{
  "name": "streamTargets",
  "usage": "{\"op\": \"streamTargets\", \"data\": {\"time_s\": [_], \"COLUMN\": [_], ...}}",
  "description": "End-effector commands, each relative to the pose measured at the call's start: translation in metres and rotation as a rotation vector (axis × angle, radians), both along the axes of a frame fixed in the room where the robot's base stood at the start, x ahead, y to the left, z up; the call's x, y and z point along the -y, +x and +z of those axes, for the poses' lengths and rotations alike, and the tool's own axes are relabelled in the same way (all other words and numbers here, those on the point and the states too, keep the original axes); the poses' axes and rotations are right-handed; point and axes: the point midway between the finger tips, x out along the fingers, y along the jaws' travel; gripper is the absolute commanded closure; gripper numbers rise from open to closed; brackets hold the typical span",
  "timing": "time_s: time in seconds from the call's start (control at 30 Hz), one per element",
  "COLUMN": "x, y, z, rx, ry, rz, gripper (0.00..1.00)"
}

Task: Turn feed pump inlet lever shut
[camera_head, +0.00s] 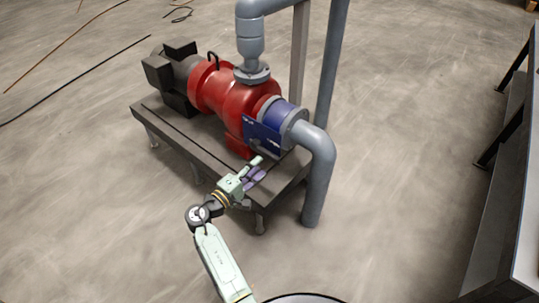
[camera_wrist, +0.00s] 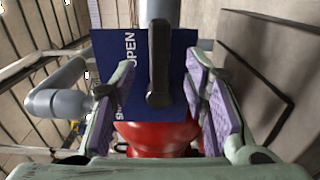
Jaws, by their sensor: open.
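The feed pump inlet lever (camera_wrist: 159,62) is a black bar in the wrist view. It stands upright in that picture, in front of a blue plate (camera_wrist: 185,92) lettered OPEN, with a partly hidden second word. The plate also shows in the head view (camera_head: 258,134) on the pump's inlet side; the lever is too small to make out clearly there. My gripper (camera_wrist: 157,85) is open and empty, its purple-padded fingers on either side of the lever with gaps between. In the head view my gripper (camera_head: 257,169) is just below the plate.
The red pump (camera_head: 228,100) sits on a dark bench (camera_head: 178,140). A grey pipe (camera_head: 320,165) bends down close to the right of the plate. Another pipe (camera_head: 250,45) rises above the pump. Open floor lies to the left.

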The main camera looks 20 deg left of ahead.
Motion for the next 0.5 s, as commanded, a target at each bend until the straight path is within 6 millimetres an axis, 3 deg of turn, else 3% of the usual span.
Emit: {"op": "streamTargets", "data": {"time_s": [0.3,0.5], "x": [0.019,0.024], "y": [0.054,0.067], "z": [0.002,0.001], "rx": [0.0,-0.001], "ry": [0.002,0.004], "rz": [0.0,0.002], "gripper": [0.58,0.58]}}
